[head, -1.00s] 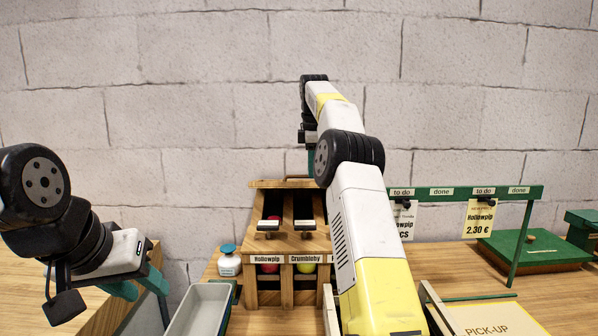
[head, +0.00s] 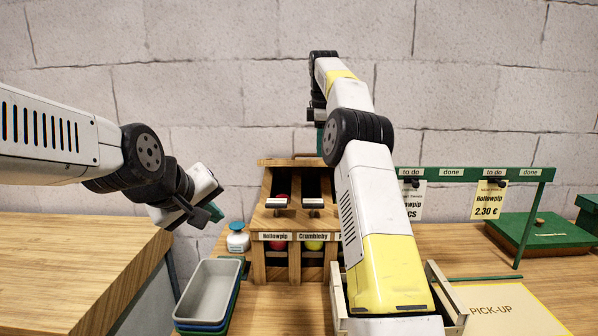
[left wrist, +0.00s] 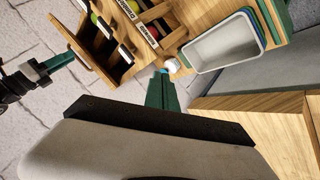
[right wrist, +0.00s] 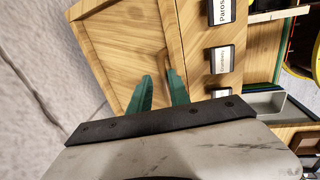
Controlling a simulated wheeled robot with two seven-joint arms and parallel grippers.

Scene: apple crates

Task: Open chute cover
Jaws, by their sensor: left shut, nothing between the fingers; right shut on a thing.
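The wooden chute box (head: 275,225) stands at the centre of the table in the head view, with Hollowpip and Crumbleby labels. Its wooden cover panel (right wrist: 125,45) fills the upper middle of the right wrist view, and its pale panel edge shows in the left wrist view (left wrist: 88,62). My right gripper (right wrist: 162,92) is shut on the cover's wooden handle strip (right wrist: 172,60); my right arm mostly hides it in the head view. My left gripper (head: 213,211) is shut and empty, left of the box; its fingers also show in the left wrist view (left wrist: 162,90).
A grey tray on stacked coloured ones (head: 178,310) and a white bottle (head: 237,238) stand left of the box. A green sign rail (head: 450,173) and green board (head: 545,235) are at right. A wooden counter (head: 70,260) lies at far left.

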